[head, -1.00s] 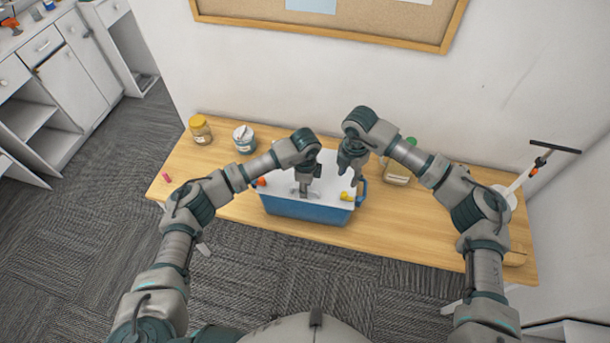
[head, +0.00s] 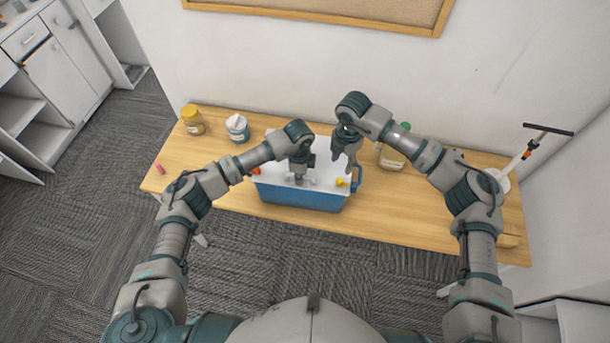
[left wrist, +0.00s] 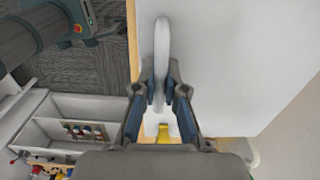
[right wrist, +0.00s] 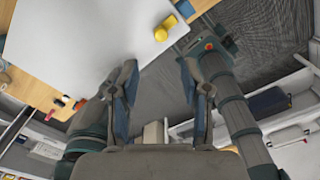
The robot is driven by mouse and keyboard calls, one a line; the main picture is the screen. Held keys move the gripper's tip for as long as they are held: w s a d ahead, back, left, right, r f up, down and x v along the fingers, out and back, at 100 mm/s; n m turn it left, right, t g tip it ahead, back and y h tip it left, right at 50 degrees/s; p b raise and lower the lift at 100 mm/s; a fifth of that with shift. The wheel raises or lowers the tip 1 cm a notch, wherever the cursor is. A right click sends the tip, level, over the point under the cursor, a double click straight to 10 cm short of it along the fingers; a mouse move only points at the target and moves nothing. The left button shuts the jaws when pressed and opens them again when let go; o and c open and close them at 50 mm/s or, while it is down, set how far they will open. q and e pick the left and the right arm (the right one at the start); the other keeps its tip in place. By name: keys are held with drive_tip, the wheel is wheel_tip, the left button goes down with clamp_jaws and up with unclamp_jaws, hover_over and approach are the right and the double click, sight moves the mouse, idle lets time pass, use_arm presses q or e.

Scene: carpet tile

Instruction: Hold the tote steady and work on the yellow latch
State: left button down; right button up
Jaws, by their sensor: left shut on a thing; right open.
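The blue tote (head: 300,197) with a white lid stands on the wooden table. My left gripper (head: 301,178) is shut on the pale lid handle, which shows upright between its fingers in the left wrist view (left wrist: 161,45). The yellow latch (head: 341,182) is at the lid's right front edge; it also shows in the right wrist view (right wrist: 165,28). My right gripper (head: 352,168) is open and empty over the tote's right end, apart from the latch.
On the wooden table (head: 410,217), a yellow-lidded jar (head: 193,121) and a white tub (head: 238,129) stand at the back left. A bottle (head: 391,158) stands behind my right arm. A small pink item (head: 160,169) lies at the left edge. A black-barred tool (head: 549,129) is at right.

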wheel_tip(320, 180, down, 4)
drive_tip(key=s+a+m+g+y, duration=0.1)
drive_tip(key=s+a+m+y, duration=0.1)
drive_tip(key=s+y, duration=0.15)
drive_tip(key=m+t+y, duration=0.6)
drive_tip(key=m+y, duration=0.3)
drive_tip(key=m, duration=0.2)
approach(340, 179)
drive_tip(key=x, duration=1)
drive_tip(key=shift+f, duration=0.2)
clamp_jaws()
